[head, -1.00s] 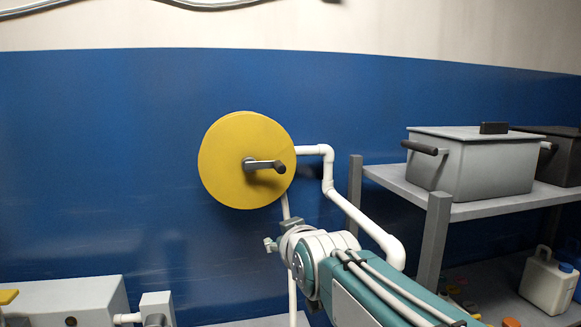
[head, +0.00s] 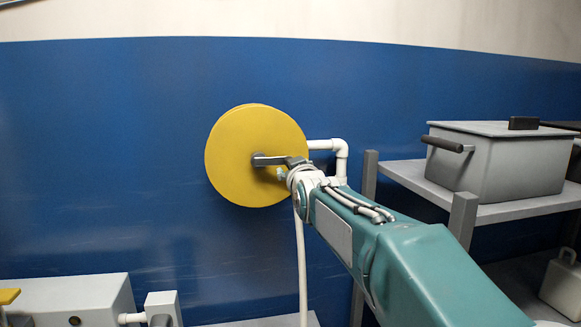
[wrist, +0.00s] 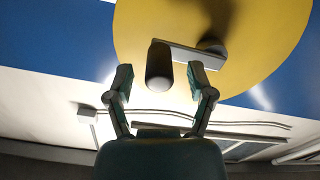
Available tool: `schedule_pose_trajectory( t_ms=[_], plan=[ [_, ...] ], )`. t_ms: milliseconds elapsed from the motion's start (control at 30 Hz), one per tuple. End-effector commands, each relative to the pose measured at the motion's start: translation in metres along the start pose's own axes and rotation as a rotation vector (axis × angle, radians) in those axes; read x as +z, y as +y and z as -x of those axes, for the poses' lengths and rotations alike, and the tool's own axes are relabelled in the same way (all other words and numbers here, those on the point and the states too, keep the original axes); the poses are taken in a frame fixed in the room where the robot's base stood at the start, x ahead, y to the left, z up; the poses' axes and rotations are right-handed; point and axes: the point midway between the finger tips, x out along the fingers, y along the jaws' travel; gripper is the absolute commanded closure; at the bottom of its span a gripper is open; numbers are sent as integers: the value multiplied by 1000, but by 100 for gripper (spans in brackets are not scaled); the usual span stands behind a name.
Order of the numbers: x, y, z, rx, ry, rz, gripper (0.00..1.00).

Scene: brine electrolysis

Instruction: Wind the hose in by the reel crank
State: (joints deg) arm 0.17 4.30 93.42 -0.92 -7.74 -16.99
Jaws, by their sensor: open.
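The yellow hose reel (head: 235,140) is mounted on the blue wall, a round disc facing me. Its grey crank arm (head: 270,160) runs right from the hub, and my arm's end covers the outer part in the head view. In the wrist view the crank arm (wrist: 190,52) ends in a dark round handle (wrist: 159,66). My gripper (wrist: 160,82) is open, with one finger on each side of the handle's end and visible gaps. The gripper (head: 286,173) is small and partly hidden in the head view. The white hose (head: 301,260) hangs down below the reel.
A grey shelf (head: 500,212) at right holds a lidded grey box (head: 490,160) with a dark handle. A white jug (head: 562,285) stands lower down. A white pipe (head: 340,160) runs beside the reel. White equipment (head: 75,305) stands at lower left.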

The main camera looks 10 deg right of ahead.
Motion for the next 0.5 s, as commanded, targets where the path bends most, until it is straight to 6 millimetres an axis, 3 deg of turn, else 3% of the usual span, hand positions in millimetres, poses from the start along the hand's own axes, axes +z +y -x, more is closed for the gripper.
schedule_pose_trajectory(
  t_ms=[200, 467, 500],
  plan=[
    [0, -1, -17, -1, 0, 1, 30],
    [0, -1, -18, -1, 0, 1, 30],
    [0, -1, -18, -1, 0, 1, 39]
  ],
)
